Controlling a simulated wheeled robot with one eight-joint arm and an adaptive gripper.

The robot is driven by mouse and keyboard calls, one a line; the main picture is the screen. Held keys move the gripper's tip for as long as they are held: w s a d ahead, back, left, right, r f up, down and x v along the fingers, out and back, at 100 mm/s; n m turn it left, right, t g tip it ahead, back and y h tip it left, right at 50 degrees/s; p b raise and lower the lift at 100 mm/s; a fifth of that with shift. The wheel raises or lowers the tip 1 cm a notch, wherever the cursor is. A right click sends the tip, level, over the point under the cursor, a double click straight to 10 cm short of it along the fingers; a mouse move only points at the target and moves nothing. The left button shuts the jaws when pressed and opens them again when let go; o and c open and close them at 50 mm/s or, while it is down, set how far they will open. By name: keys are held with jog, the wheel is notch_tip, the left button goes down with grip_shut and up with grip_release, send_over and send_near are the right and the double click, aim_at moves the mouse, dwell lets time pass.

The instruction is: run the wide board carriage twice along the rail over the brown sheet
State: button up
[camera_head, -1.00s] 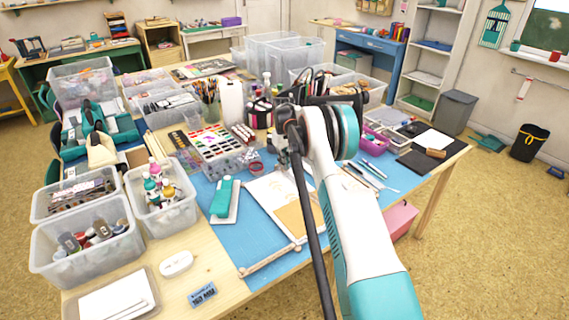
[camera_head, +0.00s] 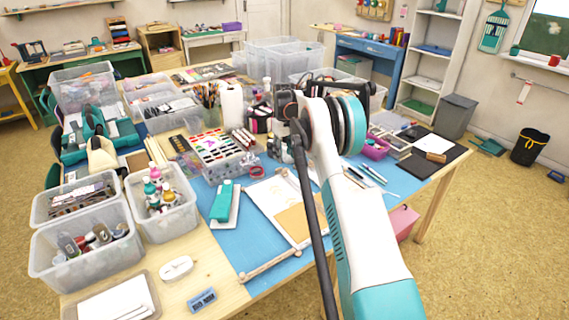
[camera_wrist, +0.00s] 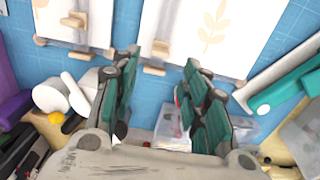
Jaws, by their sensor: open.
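The brown sheet (camera_head: 295,221) lies on a white board on the blue mat, left of my arm in the head view. In the wrist view, a white board with a leaf print (camera_wrist: 213,32) and a second white board are at the top. Small wooden pieces (camera_wrist: 158,52) sit at their edges. I cannot tell which is the wide carriage. My gripper (camera_wrist: 161,62) is open and empty, its fingers pointing toward these boards. My arm hides the gripper in the head view.
Clear bins (camera_head: 88,245) crowd the table's left. A colour palette (camera_head: 215,148) and bottles stand behind. Pens (camera_head: 370,172) and a dark pad (camera_head: 415,163) lie right of my arm.

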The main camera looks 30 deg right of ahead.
notch_tip(320, 180, up, 5)
send_over(285, 172)
jog(key=shift+w, duration=0.25)
dwell(0.7)
jog(key=c, duration=0.3)
notch_tip(285, 172, down, 12)
jog(key=n+p, duration=0.1)
jog(key=n, duration=1.6)
jog(key=shift+n, duration=0.4)
grip_shut()
